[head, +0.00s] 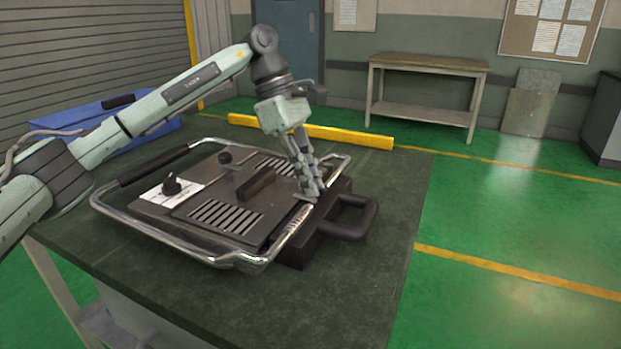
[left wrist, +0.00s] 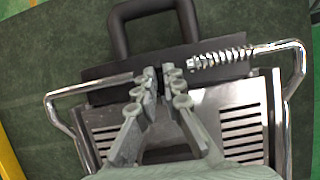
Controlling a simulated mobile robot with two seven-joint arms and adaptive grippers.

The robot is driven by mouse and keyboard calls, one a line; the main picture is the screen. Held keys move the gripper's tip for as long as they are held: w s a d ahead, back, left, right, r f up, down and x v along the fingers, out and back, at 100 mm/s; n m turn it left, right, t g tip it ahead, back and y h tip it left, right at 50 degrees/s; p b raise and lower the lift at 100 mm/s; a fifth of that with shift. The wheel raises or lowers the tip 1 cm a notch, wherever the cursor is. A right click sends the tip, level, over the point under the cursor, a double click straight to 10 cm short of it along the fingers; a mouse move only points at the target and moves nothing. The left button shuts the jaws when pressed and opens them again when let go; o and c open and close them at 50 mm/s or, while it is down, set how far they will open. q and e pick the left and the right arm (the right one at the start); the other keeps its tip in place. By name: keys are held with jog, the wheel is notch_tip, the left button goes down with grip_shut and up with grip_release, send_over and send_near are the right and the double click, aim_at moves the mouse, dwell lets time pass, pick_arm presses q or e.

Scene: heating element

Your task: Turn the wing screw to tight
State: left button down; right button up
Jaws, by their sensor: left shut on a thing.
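The heating element (head: 160,212) is a dark, flat unit in a chrome tube frame on the workbench, with slotted metal plates. My left gripper (head: 313,192) reaches down to its right edge, beside the black loop handle (head: 352,222). In the left wrist view the fingertips of my left gripper (left wrist: 160,78) are close together around a small dark piece at the plate's edge, seemingly the wing screw, which the fingers almost fully hide. A coiled metal spring (left wrist: 218,59) lies on the rod just right of the fingertips. My right gripper is not in view.
A blue case (head: 95,122) lies at the bench's back left. The dark green bench top (head: 330,300) is clear in front. A wooden table (head: 428,66) stands far behind.

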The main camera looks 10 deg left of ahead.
pick_arm(q)
jog(key=shift+r, duration=0.1)
jog(key=c, duration=1.6)
grip_release()
jog(key=shift+c, duration=0.2)
jog(key=s+v, duration=0.1)
jog(key=v, duration=1)
jog(key=shift+w+r, duration=0.4)
jog(key=shift+w, duration=0.1)
jog(key=shift+a, duration=0.15)
